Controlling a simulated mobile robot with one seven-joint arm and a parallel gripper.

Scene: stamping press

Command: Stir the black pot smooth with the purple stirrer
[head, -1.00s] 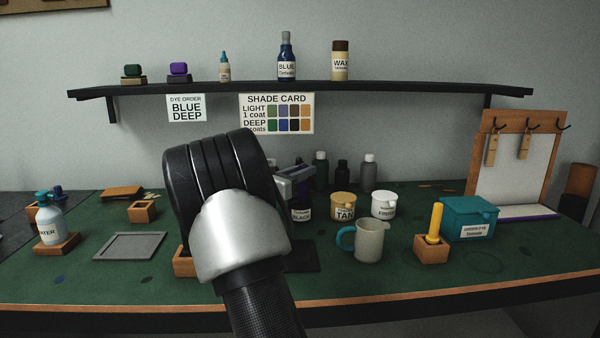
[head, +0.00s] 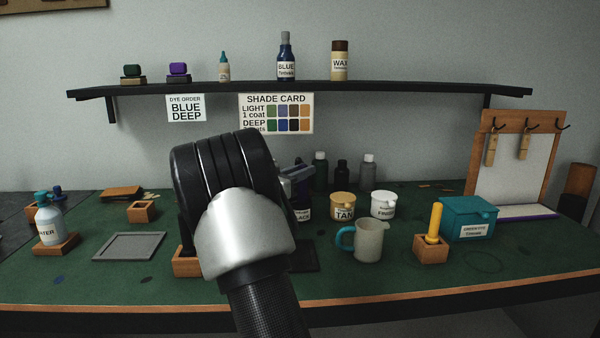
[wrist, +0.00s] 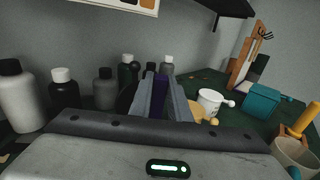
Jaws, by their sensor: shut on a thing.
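The black pot (head: 304,214) stands on the bench in the head view. My arm covers its left part, and its inside cannot be seen. My gripper (head: 298,172) is above the pot, mostly hidden behind my wrist. In the wrist view my gripper (wrist: 161,92) is shut on the purple stirrer (wrist: 160,83), whose purple part shows between the two fingers. The stirrer's lower end is hidden, so I cannot tell whether it is inside the pot.
The tan pot (head: 343,206) and the white pot (head: 383,204) stand right of the black pot. A grey jug (head: 369,241) is in front of them. Several bottles (head: 369,172) stand behind. A shelf (head: 400,88) runs above.

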